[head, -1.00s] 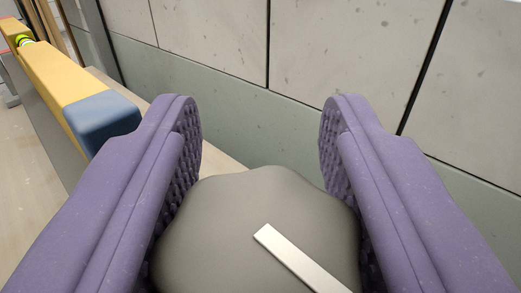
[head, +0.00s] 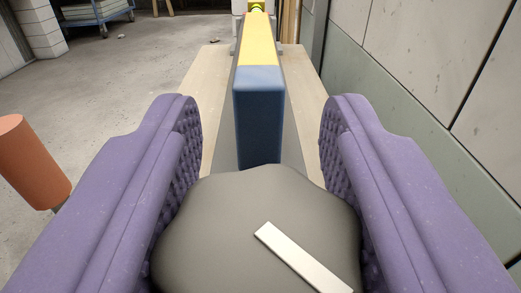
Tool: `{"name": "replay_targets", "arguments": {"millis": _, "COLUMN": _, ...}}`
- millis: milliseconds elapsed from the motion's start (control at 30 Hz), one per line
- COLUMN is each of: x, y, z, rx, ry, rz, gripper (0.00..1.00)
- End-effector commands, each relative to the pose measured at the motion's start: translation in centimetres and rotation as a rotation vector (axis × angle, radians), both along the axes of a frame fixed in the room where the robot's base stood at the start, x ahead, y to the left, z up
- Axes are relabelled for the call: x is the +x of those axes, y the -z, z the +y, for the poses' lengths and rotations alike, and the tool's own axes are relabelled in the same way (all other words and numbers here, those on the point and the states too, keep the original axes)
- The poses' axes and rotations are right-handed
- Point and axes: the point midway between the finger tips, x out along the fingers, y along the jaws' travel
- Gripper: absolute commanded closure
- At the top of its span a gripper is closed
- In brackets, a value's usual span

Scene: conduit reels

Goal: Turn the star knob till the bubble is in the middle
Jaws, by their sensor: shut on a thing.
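The grey star knob (head: 225,230) is at the bottom middle, with rounded lobes and a pale strip (head: 300,257) across its top. My gripper (head: 260,145), with two purple, bumpy-padded fingers, is shut on the knob, one finger on each side. Beyond the knob lies a long yellow level (head: 258,42) with a blue end (head: 259,110), pointing straight away from me. A small yellow-green vial (head: 257,7) shows at its far end, at the top edge. It is too small and cut off to tell where the bubble is.
The level rests along a pale wooden board (head: 212,80). A panelled wall (head: 430,70) rises close on the right. An orange cylinder (head: 33,160) stands at the left. A blue trolley (head: 95,14) is far back left, with open concrete floor before it.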

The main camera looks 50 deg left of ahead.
Motion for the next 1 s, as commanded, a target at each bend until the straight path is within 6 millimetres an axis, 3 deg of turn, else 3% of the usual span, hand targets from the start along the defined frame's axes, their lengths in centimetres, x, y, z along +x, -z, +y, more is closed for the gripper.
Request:
{"name": "replay_targets", "arguments": {"millis": 767, "x": -0.06, "y": -0.14, "z": 0.08, "rx": 0.002, "ry": -0.109, "rz": -0.002, "gripper": 0.86}}
{"name": "replay_targets", "arguments": {"millis": 800, "x": -0.06, "y": -0.14, "z": 0.08, "rx": 0.002, "ry": -0.108, "rz": -0.002, "gripper": 0.54}}
{"name": "replay_targets", "arguments": {"millis": 900, "x": -0.07, "y": -0.12, "z": 0.09, "rx": 0.002, "ry": -0.108, "rz": -0.002, "gripper": 0.31}}
{"name": "replay_targets", "arguments": {"millis": 1000, "x": -0.09, "y": -0.09, "z": 0.09, "rx": 0.001, "ry": -0.108, "rz": -0.002, "gripper": 0.31}}
